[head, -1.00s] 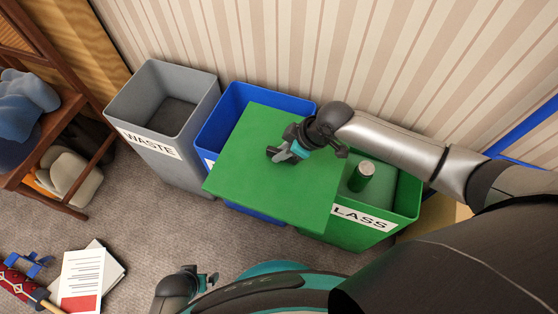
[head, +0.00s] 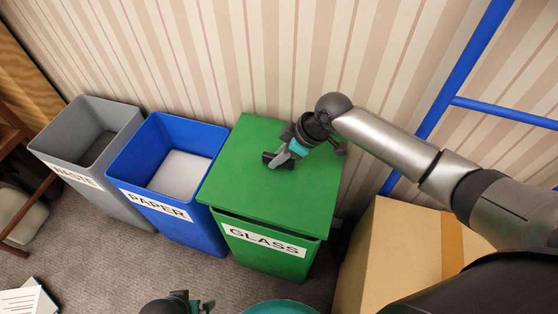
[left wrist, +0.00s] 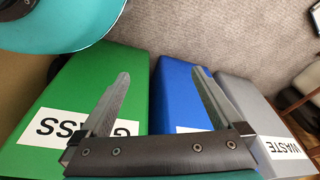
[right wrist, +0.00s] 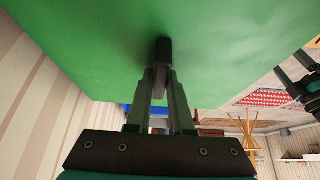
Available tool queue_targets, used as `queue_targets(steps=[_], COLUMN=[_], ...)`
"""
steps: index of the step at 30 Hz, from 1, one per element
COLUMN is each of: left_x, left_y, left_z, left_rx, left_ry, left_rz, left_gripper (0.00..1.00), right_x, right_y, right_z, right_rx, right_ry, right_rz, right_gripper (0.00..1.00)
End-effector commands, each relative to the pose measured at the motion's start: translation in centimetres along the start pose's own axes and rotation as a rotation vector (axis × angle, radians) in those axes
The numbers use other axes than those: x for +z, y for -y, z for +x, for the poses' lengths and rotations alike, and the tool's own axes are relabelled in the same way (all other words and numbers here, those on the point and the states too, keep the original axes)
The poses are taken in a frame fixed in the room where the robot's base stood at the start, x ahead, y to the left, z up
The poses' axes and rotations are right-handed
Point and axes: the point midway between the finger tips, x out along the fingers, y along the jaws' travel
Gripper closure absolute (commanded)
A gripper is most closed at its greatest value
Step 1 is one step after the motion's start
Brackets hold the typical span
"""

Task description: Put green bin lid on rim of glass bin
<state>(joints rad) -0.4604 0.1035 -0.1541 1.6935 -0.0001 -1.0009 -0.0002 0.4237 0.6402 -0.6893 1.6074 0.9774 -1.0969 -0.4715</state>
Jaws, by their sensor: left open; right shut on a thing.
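The flat green lid (head: 245,170) lies level over the green glass bin (head: 290,264) and covers its opening. A dark gap shows under the lid's front edge; I cannot tell whether the lid touches the rim. My right gripper (head: 280,158) is shut on the lid's dark handle, which shows against the green lid (right wrist: 230,50) in the right wrist view (right wrist: 163,78). My left gripper (left wrist: 161,75) is open and empty, low in front of the bins; part of it shows at the head view's bottom edge (head: 205,304). The bin's inside is hidden.
The blue paper bin (head: 120,171) stands open left of the glass bin, with the grey waste bin (head: 50,150) beyond. A cardboard box (head: 400,255) is close on the right. A blue ladder-like frame (head: 460,68) leans by the striped wall behind.

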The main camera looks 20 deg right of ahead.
Motion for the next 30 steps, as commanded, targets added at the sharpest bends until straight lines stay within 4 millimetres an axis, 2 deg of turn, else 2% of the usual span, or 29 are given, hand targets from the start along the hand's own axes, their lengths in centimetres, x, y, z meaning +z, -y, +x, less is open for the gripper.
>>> queue_targets(steps=[16, 21, 30], left_x=[-0.2, 1.1, -1.2], left_y=[0.0, 0.2, 0.1], left_z=[-0.2, 1.2, -0.8], left_rx=[0.0, -0.003, -0.001], left_ry=[-0.008, 0.01, -0.026], left_rz=[-0.001, 0.002, -0.001], left_gripper=[0.0, 0.0, 0.0], right_x=[-0.2, -0.2, 1.1], right_y=[-0.1, -0.1, -0.1], right_z=[-0.2, -0.1, 2.2], right_rx=[0.001, 0.001, 0.001], right_ry=[-0.004, -0.003, -0.004], right_rz=[-0.001, 0.0, 0.0], right_gripper=[1.0, 1.0, 1.0])
